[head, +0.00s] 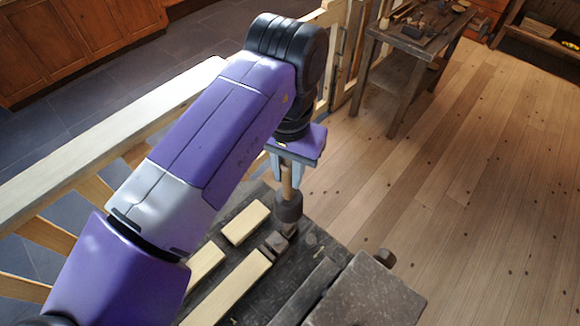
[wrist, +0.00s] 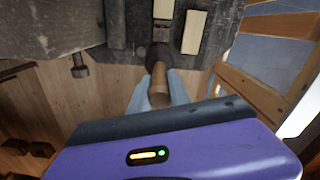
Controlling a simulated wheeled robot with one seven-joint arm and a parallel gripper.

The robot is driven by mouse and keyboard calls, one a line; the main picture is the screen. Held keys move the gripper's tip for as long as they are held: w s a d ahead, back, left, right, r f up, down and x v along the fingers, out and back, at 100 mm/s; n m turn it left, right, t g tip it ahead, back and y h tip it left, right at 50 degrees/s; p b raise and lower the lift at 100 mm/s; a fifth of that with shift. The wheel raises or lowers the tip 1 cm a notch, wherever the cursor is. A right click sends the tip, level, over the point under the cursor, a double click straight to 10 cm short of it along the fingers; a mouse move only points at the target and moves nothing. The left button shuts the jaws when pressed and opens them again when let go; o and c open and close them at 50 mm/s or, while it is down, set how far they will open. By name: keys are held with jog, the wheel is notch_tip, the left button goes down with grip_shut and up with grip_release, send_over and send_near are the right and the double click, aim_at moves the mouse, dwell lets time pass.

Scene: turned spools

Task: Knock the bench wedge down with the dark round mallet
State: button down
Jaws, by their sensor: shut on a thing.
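My gripper (head: 287,172) is shut on the wooden handle of the dark round mallet (head: 289,207). The mallet hangs head down below my fingers, over the bench. A small dark block, apparently the bench wedge (head: 277,243), is at the bench right below the mallet head in the head view. I cannot tell whether head and wedge touch.
The dark workbench (head: 328,246) carries pale wooden pieces (head: 246,222), a long pale strip (head: 232,288), a dark bar (head: 306,292) and a big grey block (head: 368,294) with a knob (head: 385,258). A pale railing (head: 110,137) runs at left. Another bench (head: 415,40) stands behind. Floor at right is clear.

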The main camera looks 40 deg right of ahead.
aim_at(288, 197)
jog(key=shift+f, duration=2.45)
jog(key=shift+f, duration=1.85)
jog(key=shift+r, duration=1.6)
jog(key=shift+f, duration=0.15)
jog(key=shift+f, duration=1.9)
jog(key=shift+r, duration=0.15)
